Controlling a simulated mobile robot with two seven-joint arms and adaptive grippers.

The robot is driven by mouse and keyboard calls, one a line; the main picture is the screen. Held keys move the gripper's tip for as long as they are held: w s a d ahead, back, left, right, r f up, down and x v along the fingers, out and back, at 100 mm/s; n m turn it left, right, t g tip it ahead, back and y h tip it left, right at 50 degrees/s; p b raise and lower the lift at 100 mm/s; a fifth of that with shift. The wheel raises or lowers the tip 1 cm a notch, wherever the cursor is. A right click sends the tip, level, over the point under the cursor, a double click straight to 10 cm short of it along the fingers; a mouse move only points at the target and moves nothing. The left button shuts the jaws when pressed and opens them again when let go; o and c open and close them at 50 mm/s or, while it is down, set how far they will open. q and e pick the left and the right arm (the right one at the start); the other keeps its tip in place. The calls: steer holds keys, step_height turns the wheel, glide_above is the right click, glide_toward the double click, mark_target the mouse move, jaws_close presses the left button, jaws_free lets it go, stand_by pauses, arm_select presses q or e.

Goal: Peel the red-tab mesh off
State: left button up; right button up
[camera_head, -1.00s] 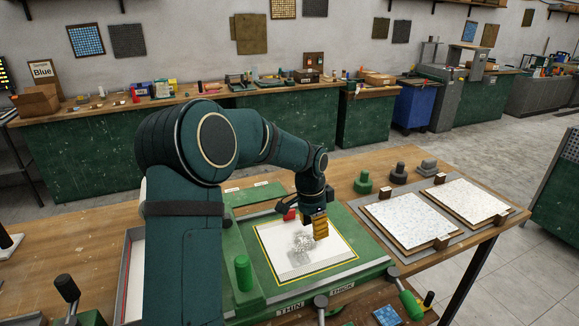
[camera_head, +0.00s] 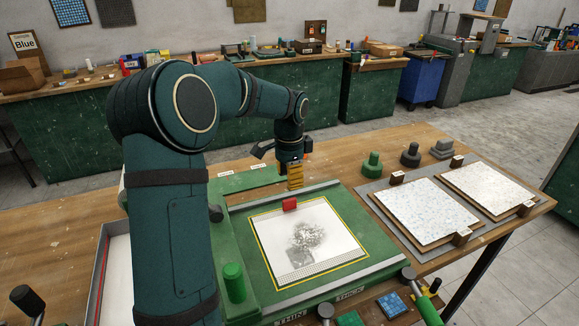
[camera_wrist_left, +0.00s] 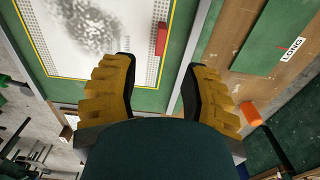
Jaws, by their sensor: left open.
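The red tab (camera_head: 290,204) stands at the far edge of a white mesh sheet (camera_head: 275,232) with a grey speckled patch and a dotted border. The sheet lies flat on the green, yellow-lined bed (camera_head: 262,268). My left gripper (camera_head: 295,182) is just behind and above the red tab. In the left wrist view, the open left gripper (camera_wrist_left: 158,62) has yellow ribbed fingers spread apart and empty. The red tab (camera_wrist_left: 162,38) shows beyond the fingertips there, at the edge of the mesh sheet (camera_wrist_left: 50,45). My right gripper is not in view.
Two speckled white panels (camera_head: 425,210) (camera_head: 490,190) lie on a grey mat at the right. Dark and green knobbed weights (camera_head: 372,164) stand behind them. A green upright handle (camera_head: 234,282) rises left of the bed. A long green strip (camera_head: 240,182) lies behind it.

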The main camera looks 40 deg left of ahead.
mark_target(289, 200)
arm_select(q)
step_height(289, 200, down, 9)
steer(key=shift+f+b, duration=0.1)
steer(key=shift+b, duration=0.8)
jaws_close()
